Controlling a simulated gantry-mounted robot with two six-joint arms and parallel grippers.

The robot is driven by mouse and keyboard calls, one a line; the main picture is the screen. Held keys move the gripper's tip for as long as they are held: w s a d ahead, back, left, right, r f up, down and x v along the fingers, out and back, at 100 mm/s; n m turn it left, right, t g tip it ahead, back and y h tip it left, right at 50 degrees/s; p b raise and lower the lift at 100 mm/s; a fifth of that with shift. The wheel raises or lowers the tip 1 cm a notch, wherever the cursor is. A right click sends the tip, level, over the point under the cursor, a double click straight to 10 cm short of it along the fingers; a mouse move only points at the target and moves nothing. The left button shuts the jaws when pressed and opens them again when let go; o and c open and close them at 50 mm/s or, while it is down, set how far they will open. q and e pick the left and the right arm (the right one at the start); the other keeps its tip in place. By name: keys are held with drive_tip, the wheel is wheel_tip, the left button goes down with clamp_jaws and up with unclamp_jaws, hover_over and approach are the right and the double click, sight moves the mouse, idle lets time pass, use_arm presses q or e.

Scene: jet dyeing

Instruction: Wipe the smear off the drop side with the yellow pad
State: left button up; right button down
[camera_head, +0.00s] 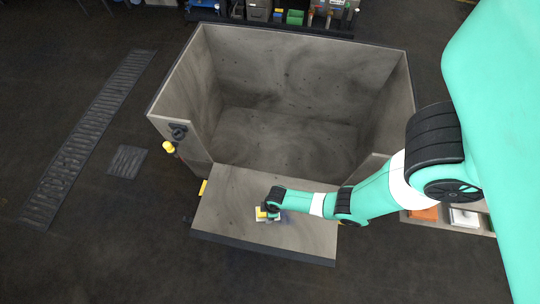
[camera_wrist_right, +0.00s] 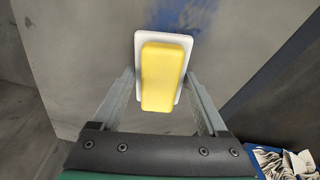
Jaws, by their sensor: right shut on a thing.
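The drop side (camera_head: 225,195) is a grey panel folded down at the front of the open grey bin. My right gripper (camera_head: 270,209) is over the middle of this panel. It is shut on the yellow pad (camera_head: 261,212), which has a white backing. In the right wrist view the yellow pad (camera_wrist_right: 162,75) sits between the two fingers of my right gripper (camera_wrist_right: 160,85), its white plate close to the grey surface. Whether it touches cannot be told. A small bluish-grey patch, possibly the smear (camera_head: 282,216), shows beside the pad. My left gripper is not in view.
The bin's walls (camera_head: 292,60) stand behind the panel. A yellow knob (camera_head: 169,147) sticks out at its left. A shelf with an orange box (camera_head: 424,213) and a white box (camera_head: 464,218) is at right. A blue container (camera_wrist_right: 265,158) shows low right. Left floor has room.

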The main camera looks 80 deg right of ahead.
drive_tip(key=shift+w+r, duration=0.35)
drive_tip(key=shift+w, duration=0.05)
drive_tip(key=shift+w+f, duration=0.3)
drive_tip(key=shift+f, duration=0.1)
drive_tip(key=shift+w+r+p, duration=0.2)
drive_tip(key=shift+r+p, duration=0.3)
drive_tip(key=shift+r, duration=0.1)
drive_tip(key=shift+w+r+p, duration=0.15)
drive_tip(key=shift+r+p, duration=0.3)
drive_tip(key=shift+r, duration=0.1)
drive_tip(key=shift+s+r+p, duration=0.3)
drive_tip(key=shift+r+p, duration=0.45)
drive_tip(key=shift+w+r+p, duration=0.15)
drive_tip(key=shift+r+p, duration=0.6)
wheel_tip(320, 180, up, 3)
drive_tip(key=p, duration=0.2)
drive_tip(key=shift+f+p, duration=0.2)
drive_tip(key=shift+p, duration=0.1)
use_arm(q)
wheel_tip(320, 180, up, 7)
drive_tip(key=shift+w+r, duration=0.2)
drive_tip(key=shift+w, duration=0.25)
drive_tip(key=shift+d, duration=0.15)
use_arm(e)
drive_tip(key=shift+f, duration=0.1)
